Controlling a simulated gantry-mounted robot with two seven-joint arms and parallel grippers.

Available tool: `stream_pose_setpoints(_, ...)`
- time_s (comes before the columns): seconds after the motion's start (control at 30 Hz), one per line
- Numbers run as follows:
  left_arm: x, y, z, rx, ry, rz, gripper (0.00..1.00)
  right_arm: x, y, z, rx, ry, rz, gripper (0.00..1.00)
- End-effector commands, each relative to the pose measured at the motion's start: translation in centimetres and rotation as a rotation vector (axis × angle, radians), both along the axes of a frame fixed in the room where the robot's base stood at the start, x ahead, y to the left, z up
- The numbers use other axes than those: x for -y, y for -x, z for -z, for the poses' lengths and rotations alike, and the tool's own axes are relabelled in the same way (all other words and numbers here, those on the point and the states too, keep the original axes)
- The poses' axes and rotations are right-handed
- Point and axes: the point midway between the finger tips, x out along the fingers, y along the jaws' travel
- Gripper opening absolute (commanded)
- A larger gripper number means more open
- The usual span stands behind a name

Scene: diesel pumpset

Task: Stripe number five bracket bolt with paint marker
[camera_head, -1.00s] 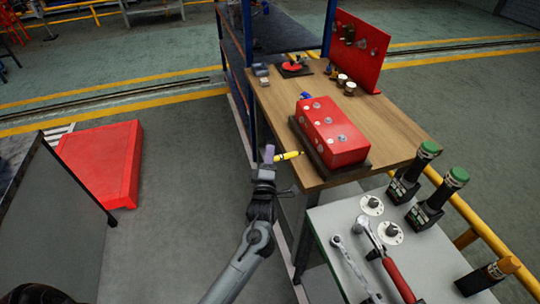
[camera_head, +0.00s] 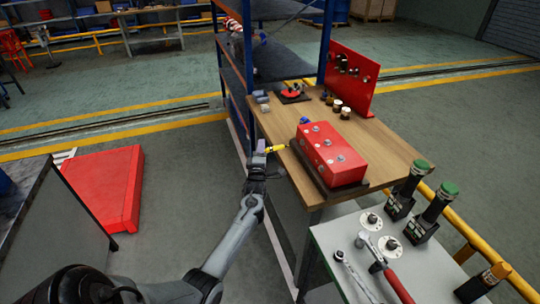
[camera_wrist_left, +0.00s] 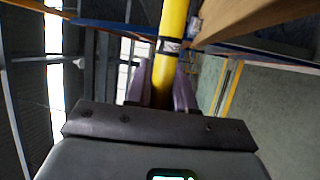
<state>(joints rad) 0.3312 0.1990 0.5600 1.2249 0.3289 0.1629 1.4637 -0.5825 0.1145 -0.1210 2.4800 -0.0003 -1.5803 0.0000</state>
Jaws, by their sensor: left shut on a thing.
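My left gripper (camera_head: 260,148) is shut on a yellow paint marker (camera_head: 274,149), beside the left edge of the wooden bench. In the left wrist view the yellow marker (camera_wrist_left: 173,25) stands between the purple fingers (camera_wrist_left: 160,85) of the gripper, with a dark band around it. The marker points right, toward the red block (camera_head: 333,154), and is apart from it. The red block sits on a dark base on the bench and has several bolt heads on its top and side. I cannot read any bolt numbers. My right gripper is not in view.
The wooden bench (camera_head: 390,150) also carries a red upright panel (camera_head: 350,80) and small cups. A grey cart (camera_head: 345,245) at the front right holds wrenches and green-topped tools (camera_head: 436,205). A blue-framed shelf stands behind. A red box (camera_head: 105,185) lies on the floor at left.

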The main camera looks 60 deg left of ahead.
Motion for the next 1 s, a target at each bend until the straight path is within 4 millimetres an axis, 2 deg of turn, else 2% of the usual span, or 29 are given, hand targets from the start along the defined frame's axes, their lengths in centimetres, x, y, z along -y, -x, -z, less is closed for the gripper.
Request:
stream_pose_setpoints(0.33,0.1,-0.1,0.0,0.002,0.002,0.002,0.01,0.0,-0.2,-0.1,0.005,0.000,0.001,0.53)
stream_pose_setpoints(1.0,1.2,-4.3,0.2,0.001,0.001,0.001,0.01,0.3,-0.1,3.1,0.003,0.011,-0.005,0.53)
